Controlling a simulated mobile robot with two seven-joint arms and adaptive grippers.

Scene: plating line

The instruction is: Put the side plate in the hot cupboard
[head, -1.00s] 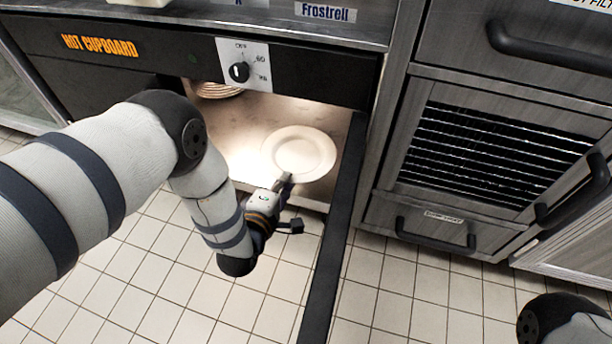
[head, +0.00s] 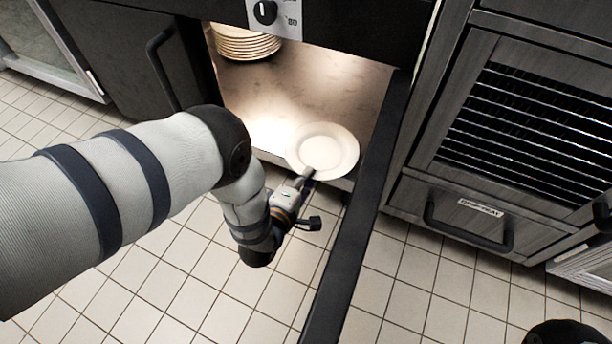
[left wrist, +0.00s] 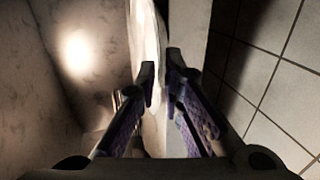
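The side plate (head: 334,150) is white and round. In the head view it is at the mouth of the open hot cupboard (head: 315,85), overlapping the shelf's front edge. My left gripper (head: 309,174) reaches it from the front and covers part of its near rim. In the left wrist view the plate (left wrist: 146,35) shows nearly edge-on, running between the two fingers (left wrist: 160,78), which are closed on its rim. Whether the plate touches the shelf cannot be told. My right gripper is out of view; only a dark part of my right arm shows at the bottom right.
A stack of plates (head: 245,43) stands at the back left of the cupboard. An open door (head: 350,235), seen edge-on, juts forward on the right. A dark panel with a handle (head: 165,70) is left of the opening. The shelf's middle is bare.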

